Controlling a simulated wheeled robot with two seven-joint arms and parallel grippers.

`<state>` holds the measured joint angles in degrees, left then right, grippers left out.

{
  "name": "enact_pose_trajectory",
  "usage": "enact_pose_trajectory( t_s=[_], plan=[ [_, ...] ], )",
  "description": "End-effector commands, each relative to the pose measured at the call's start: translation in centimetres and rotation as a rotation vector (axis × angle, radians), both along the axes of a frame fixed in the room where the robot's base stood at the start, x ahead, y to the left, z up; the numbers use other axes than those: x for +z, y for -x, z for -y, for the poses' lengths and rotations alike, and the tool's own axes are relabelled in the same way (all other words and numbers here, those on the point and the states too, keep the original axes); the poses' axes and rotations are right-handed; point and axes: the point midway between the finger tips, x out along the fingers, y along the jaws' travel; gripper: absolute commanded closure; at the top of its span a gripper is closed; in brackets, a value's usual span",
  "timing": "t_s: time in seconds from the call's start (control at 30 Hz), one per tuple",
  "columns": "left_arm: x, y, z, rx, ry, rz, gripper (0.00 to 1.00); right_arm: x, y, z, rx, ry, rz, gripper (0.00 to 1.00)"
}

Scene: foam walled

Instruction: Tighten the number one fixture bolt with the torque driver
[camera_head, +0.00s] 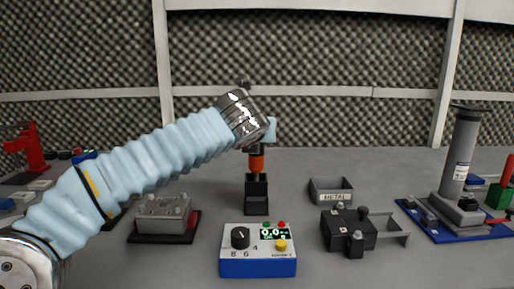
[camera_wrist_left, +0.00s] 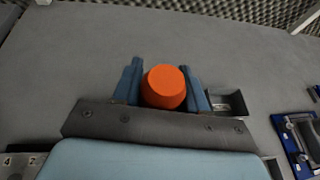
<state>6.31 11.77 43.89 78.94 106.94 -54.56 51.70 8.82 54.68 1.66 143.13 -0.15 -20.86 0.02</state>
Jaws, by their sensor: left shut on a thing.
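The torque driver (camera_head: 256,163) is upright, with an orange body, above or in a black holder (camera_head: 257,197) at mid-table. I cannot tell whether its lower end is still seated. My left gripper (camera_head: 268,133) is at its upper part, mostly hidden behind my wrist. In the left wrist view the blue fingers (camera_wrist_left: 164,88) are shut on the driver's round orange top (camera_wrist_left: 165,86). The grey fixture block (camera_head: 163,214) sits on a dark base to the left, and its bolts are too small to number. My right gripper is out of view.
A blue-and-white controller (camera_head: 258,262) with a dial and a display stands in front of the holder. A METAL tray (camera_head: 331,191) and a dark grey device (camera_head: 349,232) stand right. A tall grey column (camera_head: 460,155) rises from a blue base at far right.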

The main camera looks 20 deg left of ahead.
Motion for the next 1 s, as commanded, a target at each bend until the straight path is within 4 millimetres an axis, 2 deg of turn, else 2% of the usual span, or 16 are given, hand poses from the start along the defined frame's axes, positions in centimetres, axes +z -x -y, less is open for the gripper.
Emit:
enact_pose_trajectory(
  t_s=[0.03, 0.1, 0.33, 0.57, 1.0],
  plan=[
    [1.8, 0.0, 0.1, -0.002, 0.005, 0.004, 1.0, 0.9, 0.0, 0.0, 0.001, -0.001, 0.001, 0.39],
    [3.2, 0.0, 0.1, -0.003, 0.004, 0.004, 1.0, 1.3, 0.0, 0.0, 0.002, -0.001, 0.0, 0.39],
    [6.7, 0.0, 0.1, -0.002, 0.002, 0.002, 1.0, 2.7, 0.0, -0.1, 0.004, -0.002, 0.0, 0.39],
    [8.4, 0.0, 0.1, -0.002, 0.001, 0.001, 1.0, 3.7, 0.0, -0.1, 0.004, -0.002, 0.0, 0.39],
    [11.3, 0.0, 0.1, -0.002, 0.003, 0.003, 1.0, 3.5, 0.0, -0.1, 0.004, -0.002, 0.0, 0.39]
  ],
)
